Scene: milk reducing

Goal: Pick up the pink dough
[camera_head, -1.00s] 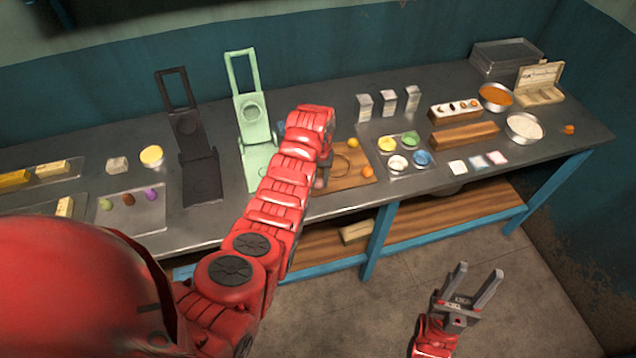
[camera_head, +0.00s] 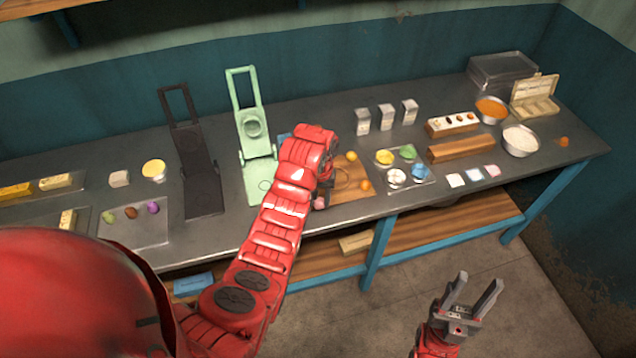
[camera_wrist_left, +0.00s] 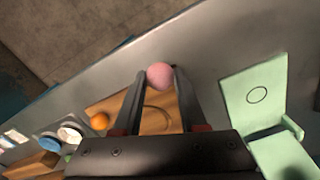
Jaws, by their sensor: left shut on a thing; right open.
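The pink dough (camera_wrist_left: 160,76) is a round ball between the fingertips of my left gripper (camera_wrist_left: 158,82) in the left wrist view. The fingers are shut on it, one on each side. In the head view a bit of the pink dough (camera_head: 319,203) shows just below my left gripper (camera_head: 325,190), which is mostly hidden by its own red arm. It is near the left end of the wooden board; I cannot tell whether the dough touches the surface. My right gripper (camera_head: 470,295) is open and empty, in front of the table above the floor.
A green press (camera_head: 252,130) and a black press (camera_head: 195,160) stand open to the left.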

